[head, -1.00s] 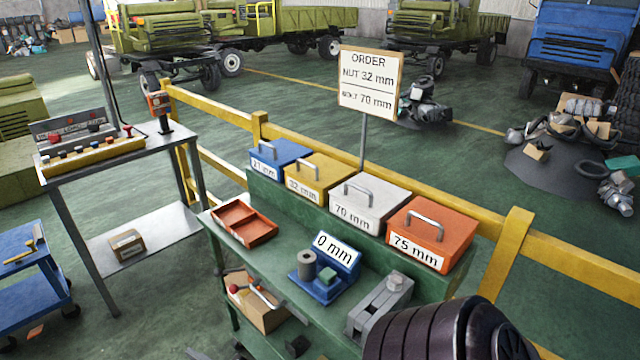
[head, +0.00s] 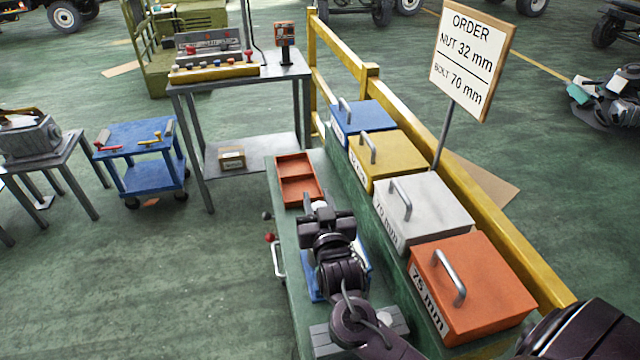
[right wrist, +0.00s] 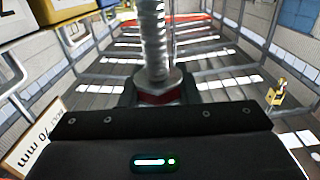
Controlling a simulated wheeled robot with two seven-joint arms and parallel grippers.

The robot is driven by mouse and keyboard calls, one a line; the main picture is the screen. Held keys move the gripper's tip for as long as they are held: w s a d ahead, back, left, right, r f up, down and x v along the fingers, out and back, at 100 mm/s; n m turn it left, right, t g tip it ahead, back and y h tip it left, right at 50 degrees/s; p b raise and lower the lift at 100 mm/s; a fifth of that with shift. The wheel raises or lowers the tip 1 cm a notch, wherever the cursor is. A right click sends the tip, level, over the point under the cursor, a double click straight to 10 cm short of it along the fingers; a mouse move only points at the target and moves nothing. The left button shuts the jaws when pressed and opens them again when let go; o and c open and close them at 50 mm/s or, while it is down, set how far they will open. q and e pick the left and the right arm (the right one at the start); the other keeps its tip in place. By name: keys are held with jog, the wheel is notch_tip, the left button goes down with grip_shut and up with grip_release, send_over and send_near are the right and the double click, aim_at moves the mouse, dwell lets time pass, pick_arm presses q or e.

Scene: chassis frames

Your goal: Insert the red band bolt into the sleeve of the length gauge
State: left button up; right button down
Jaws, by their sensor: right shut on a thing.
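In the head view my right gripper (head: 322,215) is over the bench, in front of the length gauge. In the right wrist view it is shut on the red band bolt (right wrist: 152,40), a grey threaded shank with a hex part and a red band between the black fingers. In the head view only a small pale bit of the bolt (head: 309,200) shows by the fingertips. Only blue edges of the length gauge (head: 304,287) show beside my arm; its sleeve and display are hidden. I cannot tell whether the bolt touches the gauge. My left gripper is out of view.
A divided red tray (head: 297,178) lies at the bench's far end. Blue (head: 372,117), yellow (head: 395,150), white (head: 435,200) and orange (head: 480,270) lidded boxes line the right side. An order sign (head: 472,55) reads nut 32 mm, bolt 70 mm. A grey fixture (head: 390,322) sits nearer, partly covered.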

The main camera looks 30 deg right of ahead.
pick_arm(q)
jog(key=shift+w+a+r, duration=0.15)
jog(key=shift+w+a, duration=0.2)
pick_arm(e)
jog(key=shift+w+d+r+h, duration=0.15)
jog(key=shift+w+r, duration=0.15)
jog(key=shift+w, duration=0.3)
jog(key=shift+w+d+r+h, duration=0.15)
jog(key=shift+w+r, duration=0.15)
jog(key=shift+w, duration=0.25)
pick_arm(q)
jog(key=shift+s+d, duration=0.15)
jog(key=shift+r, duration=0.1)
